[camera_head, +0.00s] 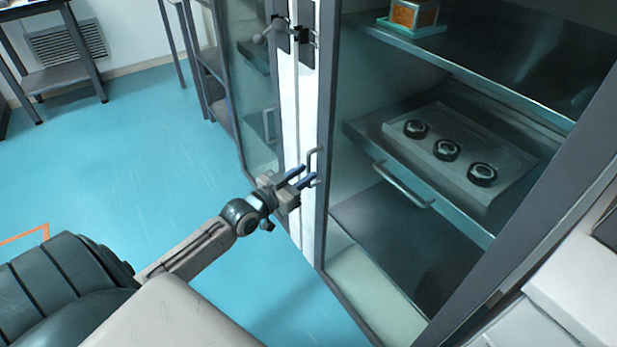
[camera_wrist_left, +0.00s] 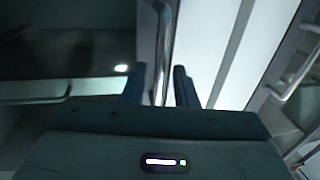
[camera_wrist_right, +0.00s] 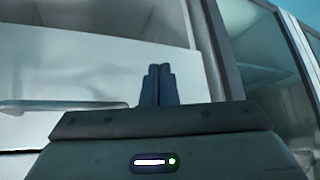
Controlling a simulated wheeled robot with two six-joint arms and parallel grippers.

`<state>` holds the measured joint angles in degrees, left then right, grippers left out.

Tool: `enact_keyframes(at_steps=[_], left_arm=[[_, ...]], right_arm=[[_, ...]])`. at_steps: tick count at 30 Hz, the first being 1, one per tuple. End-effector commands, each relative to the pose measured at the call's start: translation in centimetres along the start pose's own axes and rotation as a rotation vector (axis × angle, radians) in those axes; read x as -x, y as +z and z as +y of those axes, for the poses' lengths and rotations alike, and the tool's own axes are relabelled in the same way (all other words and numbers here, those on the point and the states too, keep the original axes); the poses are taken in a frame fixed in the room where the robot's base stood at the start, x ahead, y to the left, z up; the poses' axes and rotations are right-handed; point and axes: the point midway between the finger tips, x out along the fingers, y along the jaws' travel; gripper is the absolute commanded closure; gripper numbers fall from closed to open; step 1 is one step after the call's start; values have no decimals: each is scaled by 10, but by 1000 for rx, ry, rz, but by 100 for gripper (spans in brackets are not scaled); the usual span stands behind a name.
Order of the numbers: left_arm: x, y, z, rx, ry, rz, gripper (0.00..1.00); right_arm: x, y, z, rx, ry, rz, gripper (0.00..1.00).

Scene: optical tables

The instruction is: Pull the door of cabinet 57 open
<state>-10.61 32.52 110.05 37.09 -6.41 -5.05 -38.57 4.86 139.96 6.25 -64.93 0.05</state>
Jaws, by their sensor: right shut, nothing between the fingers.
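A tall grey-framed cabinet (camera_head: 325,130) with a glass front fills the right of the head view; I see no number on it. Its door looks shut. A slim upright bar handle (camera_head: 314,163) is on the left edge of the door frame. My left gripper (camera_head: 302,178) is at this handle, fingers apart. In the left wrist view the handle (camera_wrist_left: 163,45) runs upright between the two blue fingers (camera_wrist_left: 160,85), with a gap visible. My right gripper (camera_wrist_right: 158,85) is shut and empty in the right wrist view; it is out of the head view.
Behind the glass are a shelf with an orange box (camera_head: 414,14) and a drawer (camera_head: 450,210) with three dark round parts. A second glass-fronted cabinet (camera_head: 250,80) stands to the left. The blue floor (camera_head: 130,150) on the left is clear.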

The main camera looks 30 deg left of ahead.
Motion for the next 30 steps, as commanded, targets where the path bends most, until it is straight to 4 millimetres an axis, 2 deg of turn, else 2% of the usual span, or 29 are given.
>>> enact_keyframes(at_steps=[6, 17, 18, 22, 30], left_arm=[[-19, 1, 0, 1, -1, 1, 74], [-23, 0, 0, 0, 0, 0, 74], [-23, 0, 0, 0, 0, 0, 76], [-23, 0, 0, 0, 0, 0, 100], [-23, 0, 0, 0, -1, 0, 100]], right_arm=[[-10, 0, -6, -26, -26, 81, 100], [-11, -1, -7, -33, -32, 102, 100], [-11, -1, -7, -33, -32, 102, 100], [-11, -1, -7, -33, -32, 102, 100], [-10, -1, -7, -33, -32, 101, 100]])
